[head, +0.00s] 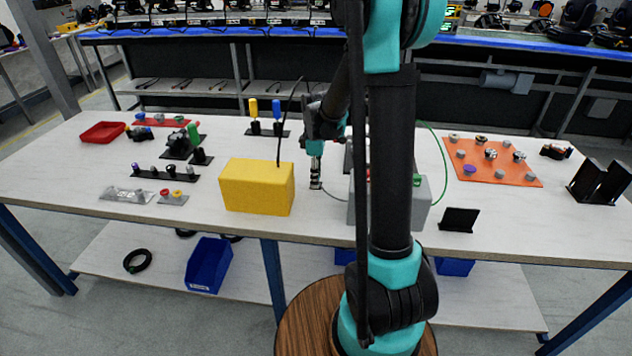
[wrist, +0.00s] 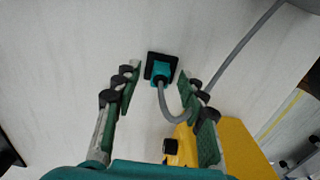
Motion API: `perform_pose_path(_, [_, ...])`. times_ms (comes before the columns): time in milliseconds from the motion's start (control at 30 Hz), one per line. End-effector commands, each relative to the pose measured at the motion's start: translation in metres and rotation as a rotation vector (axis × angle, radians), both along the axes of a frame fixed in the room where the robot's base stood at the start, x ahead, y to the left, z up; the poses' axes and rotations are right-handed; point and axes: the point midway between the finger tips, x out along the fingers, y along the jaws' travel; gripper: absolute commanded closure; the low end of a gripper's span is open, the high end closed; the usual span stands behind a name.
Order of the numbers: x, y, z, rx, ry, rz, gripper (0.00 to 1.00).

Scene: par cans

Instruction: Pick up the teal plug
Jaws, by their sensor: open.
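The teal plug (wrist: 161,73) sits against a small black square base (wrist: 150,70) on the pale tabletop in the wrist view. A grey cable (wrist: 183,115) leaves the plug, loops towards the right finger and runs off to the upper right. My gripper (wrist: 158,77) is open, with one green-padded finger on each side of the plug and a gap on both sides. I cannot make out the plug there.
The yellow box (head: 256,187) stands close in front and left of my gripper; it also shows in the wrist view (wrist: 245,145). A grey box (head: 418,205) is to the right, partly behind my arm. An orange board (head: 520,176) with knobs lies further right.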

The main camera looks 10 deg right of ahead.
Motion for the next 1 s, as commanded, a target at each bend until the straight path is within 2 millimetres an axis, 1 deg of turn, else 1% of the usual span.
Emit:
perform_pose_path(100, [-0.0003, 0.0000, -0.0053, 0.000, 0.000, 0.000, 0.59])
perform_pose_path(300, [-0.0003, 0.0000, -0.0054, 0.000, 0.000, 0.000, 0.59])
perform_pose_path(600, [-0.0003, -0.0001, -0.0052, 0.000, 0.000, 0.000, 0.96])
perform_pose_path(633, [-0.0003, 0.0000, -0.0052, 0.000, 0.000, 0.000, 0.98])
perform_pose_path(1000, [-0.0003, -0.0001, -0.0023, 0.000, 0.000, 0.000, 0.99])
